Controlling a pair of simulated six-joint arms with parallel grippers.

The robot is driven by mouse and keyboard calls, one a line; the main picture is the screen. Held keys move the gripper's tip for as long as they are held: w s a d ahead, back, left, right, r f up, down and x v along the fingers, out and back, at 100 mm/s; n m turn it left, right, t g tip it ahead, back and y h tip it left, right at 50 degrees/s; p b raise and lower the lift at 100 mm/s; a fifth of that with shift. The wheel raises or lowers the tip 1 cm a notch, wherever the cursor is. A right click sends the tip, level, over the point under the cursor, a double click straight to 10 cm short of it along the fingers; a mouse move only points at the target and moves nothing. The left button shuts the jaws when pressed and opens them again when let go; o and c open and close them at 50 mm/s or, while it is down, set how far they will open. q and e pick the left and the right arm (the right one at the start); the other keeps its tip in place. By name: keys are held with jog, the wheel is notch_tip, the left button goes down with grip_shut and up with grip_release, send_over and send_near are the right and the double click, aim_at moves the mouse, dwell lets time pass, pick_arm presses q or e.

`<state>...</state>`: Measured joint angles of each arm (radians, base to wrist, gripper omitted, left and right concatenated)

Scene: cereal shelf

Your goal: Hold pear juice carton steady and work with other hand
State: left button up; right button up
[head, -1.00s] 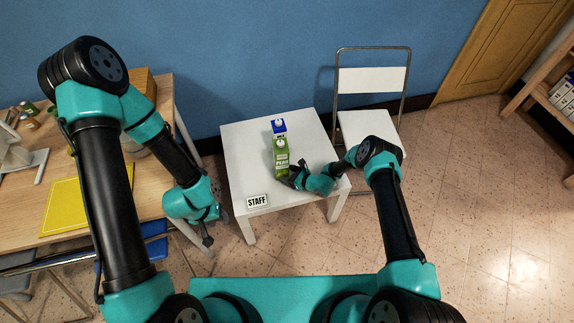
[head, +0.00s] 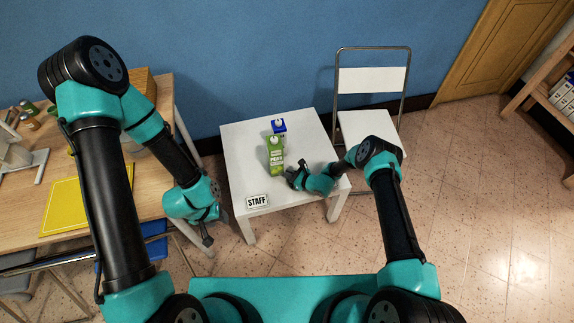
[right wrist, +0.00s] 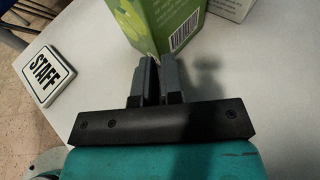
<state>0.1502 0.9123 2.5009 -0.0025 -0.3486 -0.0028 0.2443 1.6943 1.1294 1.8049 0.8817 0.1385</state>
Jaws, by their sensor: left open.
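The green pear juice carton (head: 276,157) stands upright on the white table, in front of a blue-topped milk carton (head: 279,127) that it partly hides. In the right wrist view the pear carton's lower part (right wrist: 165,25) is just beyond my fingertips. My right gripper (head: 291,179) is low over the table, right of the pear carton; its fingers (right wrist: 156,68) look shut with nothing held between them. I cannot tell if the tips touch the carton. My left gripper (head: 208,240) is open and empty, off the table's left side, away from the cartons.
A STAFF sign (head: 257,201) lies at the white table's (head: 245,150) front left. A wooden desk (head: 110,215) with a yellow mat (head: 90,200) is at the left. A white chair (head: 368,128) stands behind right. The table's left part is clear.

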jog(key=o, duration=1.4)
jog(key=shift+o, duration=0.2)
pick_arm(q)
jog(key=shift+o, duration=0.4)
